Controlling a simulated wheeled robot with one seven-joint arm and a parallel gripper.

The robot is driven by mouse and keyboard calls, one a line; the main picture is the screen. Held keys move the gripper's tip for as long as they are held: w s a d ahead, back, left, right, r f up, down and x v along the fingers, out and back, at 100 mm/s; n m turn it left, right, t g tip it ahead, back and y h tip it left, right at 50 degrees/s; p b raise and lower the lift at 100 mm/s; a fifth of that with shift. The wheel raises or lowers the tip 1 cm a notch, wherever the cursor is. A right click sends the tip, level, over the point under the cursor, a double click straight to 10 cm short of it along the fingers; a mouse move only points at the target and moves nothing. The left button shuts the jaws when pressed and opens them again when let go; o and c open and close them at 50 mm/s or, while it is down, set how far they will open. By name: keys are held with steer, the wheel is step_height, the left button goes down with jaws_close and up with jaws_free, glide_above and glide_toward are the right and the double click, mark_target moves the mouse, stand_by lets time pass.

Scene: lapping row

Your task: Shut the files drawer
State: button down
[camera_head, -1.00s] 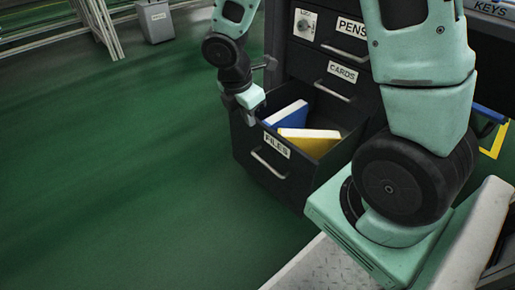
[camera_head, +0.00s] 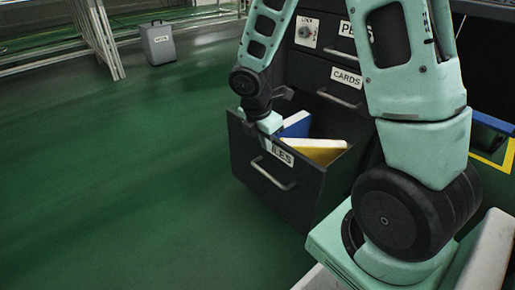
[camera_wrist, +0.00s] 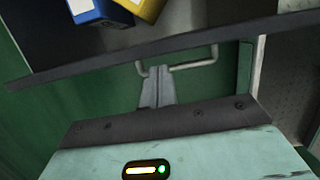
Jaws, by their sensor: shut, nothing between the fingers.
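The files drawer (camera_head: 262,178) is the open bottom drawer of a dark cabinet, pulled out toward the lower left. A blue binder (camera_head: 296,124) and a yellow one (camera_head: 318,148) lie inside. The drawer's handle (camera_head: 272,174) is on its front; it also shows in the wrist view (camera_wrist: 190,63). My gripper (camera_wrist: 157,92) is shut and empty, with its fingertips in front of the drawer front, close to the handle. I cannot tell whether they touch it. In the head view my wrist covers part of the FILES label (camera_head: 283,155) and the fingertips are hard to make out.
Above are the shut cards drawer (camera_head: 340,98) and a drawer with a PENS label, partly behind my arm. The green floor (camera_head: 120,180) left of the drawer is clear.

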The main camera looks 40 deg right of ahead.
steer(key=shift+d, duration=0.3)
steer(key=shift+d, duration=0.15)
steer(key=shift+d+r, duration=0.1)
steer(key=shift+d, duration=0.1)
steer(key=d+p, duration=1.5)
steer(key=d, duration=0.5)
steer(key=shift+w+d, duration=0.35)
steer(key=shift+d, duration=0.05)
